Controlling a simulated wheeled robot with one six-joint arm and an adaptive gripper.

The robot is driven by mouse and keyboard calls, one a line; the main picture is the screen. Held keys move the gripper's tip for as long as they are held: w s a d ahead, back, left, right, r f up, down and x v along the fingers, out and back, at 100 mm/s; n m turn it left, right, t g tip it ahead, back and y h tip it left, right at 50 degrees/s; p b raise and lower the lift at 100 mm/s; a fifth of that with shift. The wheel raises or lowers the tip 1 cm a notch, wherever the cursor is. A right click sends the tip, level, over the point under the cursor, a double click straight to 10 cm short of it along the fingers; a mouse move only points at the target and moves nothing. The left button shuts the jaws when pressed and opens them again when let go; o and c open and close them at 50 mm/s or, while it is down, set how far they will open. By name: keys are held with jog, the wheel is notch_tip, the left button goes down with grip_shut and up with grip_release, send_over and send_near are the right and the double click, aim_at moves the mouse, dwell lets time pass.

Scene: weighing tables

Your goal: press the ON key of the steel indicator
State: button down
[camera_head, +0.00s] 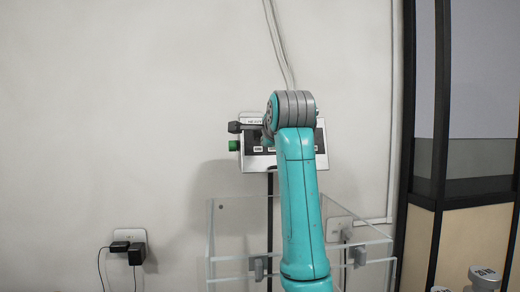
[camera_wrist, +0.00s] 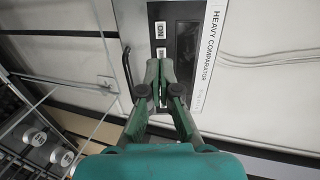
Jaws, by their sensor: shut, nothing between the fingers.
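The steel indicator (camera_head: 321,150) is on the wall in the head view, partly hidden behind my arm. In the wrist view its face (camera_wrist: 150,12) shows a dark display and the label HEAVY COMPARATOR, turned sideways. A pale key (camera_wrist: 160,30) with lettering that appears to read ON sits beside the display. A second pale key (camera_wrist: 162,54) lies below it in the picture, its lettering unclear. My gripper (camera_wrist: 160,68) is shut and empty. Its tips overlap the edge of the second key, below the ON key in the picture; I cannot tell whether they touch the face.
A clear-walled box (camera_head: 225,265) stands below the indicator, around my arm in the picture. A wall socket with black plugs (camera_head: 136,254) is at lower left. Metal weights (camera_head: 484,276) show at lower right, and also in the wrist view (camera_wrist: 36,138). The wall left of the indicator is bare.

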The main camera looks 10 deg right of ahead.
aim_at(259, 150)
jog(key=x, duration=1)
jog(key=shift+w, duration=0.4)
jog(key=shift+f, duration=0.1)
